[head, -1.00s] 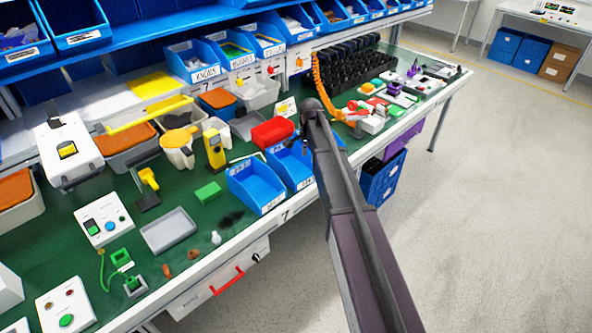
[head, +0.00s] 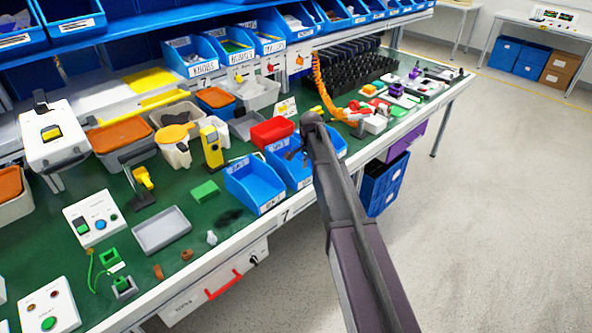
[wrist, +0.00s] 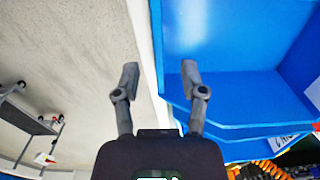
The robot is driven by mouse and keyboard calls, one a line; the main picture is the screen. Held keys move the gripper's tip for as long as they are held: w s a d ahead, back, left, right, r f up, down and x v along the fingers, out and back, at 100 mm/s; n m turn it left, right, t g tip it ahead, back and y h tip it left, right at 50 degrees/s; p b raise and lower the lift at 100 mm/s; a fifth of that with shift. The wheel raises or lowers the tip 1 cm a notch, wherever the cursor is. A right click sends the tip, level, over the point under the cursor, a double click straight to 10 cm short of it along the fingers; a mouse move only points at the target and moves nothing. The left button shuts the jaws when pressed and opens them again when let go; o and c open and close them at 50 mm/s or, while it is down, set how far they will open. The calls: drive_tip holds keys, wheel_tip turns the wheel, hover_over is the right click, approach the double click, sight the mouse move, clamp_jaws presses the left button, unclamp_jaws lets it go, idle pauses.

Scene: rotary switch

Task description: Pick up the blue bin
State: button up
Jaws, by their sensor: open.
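Blue bins stand on the green bench top near its front edge in the head view. The left one (head: 256,187) shows clearly, and a second one (head: 292,170) beside it is partly hidden by my arm. A blue bin fills the upper right of the wrist view (wrist: 225,45), very close. My gripper (wrist: 160,78) is open, fingers apart, with the bin's edge between them in the picture. The right finger overlaps the blue; the left is over the pale bench edge and floor. I cannot tell whether they touch the bin. In the head view my arm mostly hides the gripper.
A red bin (head: 272,131) stands just behind the blue bins. A yellow tester (head: 211,146) and a green block (head: 205,191) are to their left. An orange coiled cable (head: 322,85) is behind my arm. The floor (head: 480,220) at right is clear.

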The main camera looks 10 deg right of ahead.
sight(308, 183)
drive_tip(key=shift+f, duration=0.2)
idle(0.3)
drive_tip(key=shift+a+f+b, duration=0.1)
drive_tip(key=shift+f+b, duration=2.4)
drive_tip(key=shift+b, duration=0.1)
clamp_jaws()
